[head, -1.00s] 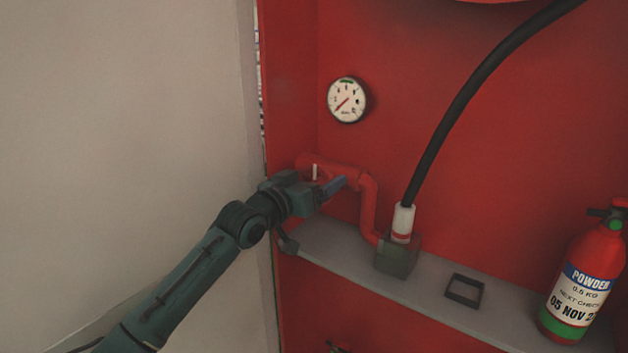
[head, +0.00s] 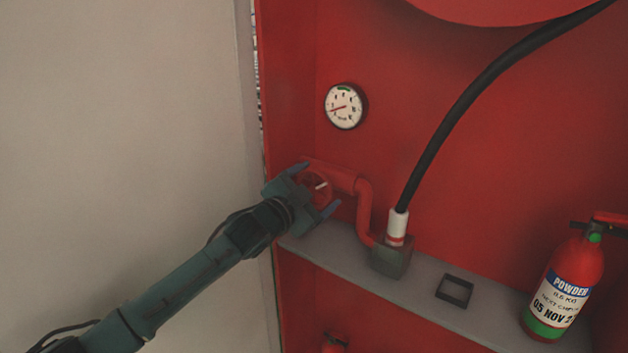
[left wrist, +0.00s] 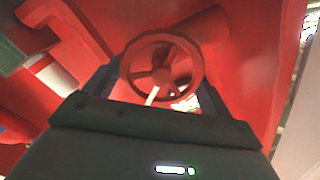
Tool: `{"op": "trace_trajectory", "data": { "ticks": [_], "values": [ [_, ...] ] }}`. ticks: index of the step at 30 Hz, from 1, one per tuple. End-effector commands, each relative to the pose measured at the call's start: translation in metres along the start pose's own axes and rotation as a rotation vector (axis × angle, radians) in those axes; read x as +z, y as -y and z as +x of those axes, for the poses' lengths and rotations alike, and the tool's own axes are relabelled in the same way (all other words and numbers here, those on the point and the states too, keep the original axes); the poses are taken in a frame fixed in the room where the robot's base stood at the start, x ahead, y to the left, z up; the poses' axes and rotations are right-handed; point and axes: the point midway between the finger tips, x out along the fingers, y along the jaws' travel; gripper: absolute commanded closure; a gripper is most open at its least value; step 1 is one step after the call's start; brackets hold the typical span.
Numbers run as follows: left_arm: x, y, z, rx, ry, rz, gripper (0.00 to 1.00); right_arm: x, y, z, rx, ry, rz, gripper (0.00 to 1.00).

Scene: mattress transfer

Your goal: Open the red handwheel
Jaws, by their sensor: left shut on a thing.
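The red handwheel (head: 322,196) sits on a red pipe at the left inside the red cabinet, with a white mark on it. In the left wrist view the handwheel (left wrist: 137,60) faces the camera, its rim and spokes showing and the white mark pointing down and slightly left. My left gripper (head: 317,188) has its two fingers on opposite sides of the wheel's rim and is shut on it. The gripper is turned, one finger at the upper left and one at the lower right of the wheel. My right gripper is not in view.
A pressure gauge (head: 345,106) is on the back wall above the pipe. A black hose (head: 455,112) rises from a fitting on the grey shelf (head: 428,272). A pale wall borders the left.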

Motion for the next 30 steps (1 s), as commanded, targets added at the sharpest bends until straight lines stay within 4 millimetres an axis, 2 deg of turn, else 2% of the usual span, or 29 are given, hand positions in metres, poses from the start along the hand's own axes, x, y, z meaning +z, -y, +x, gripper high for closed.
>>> {"op": "trace_trajectory", "data": {
  "ticks": [9, 30],
  "values": [
    [0.000, -0.002, 0.000, 0.002, 0.003, 0.302, 0.39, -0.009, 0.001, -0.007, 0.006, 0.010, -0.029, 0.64],
    [0.004, -0.007, 0.000, 0.002, 0.002, 0.947, 0.39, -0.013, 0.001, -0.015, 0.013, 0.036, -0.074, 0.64]
  ]
}}
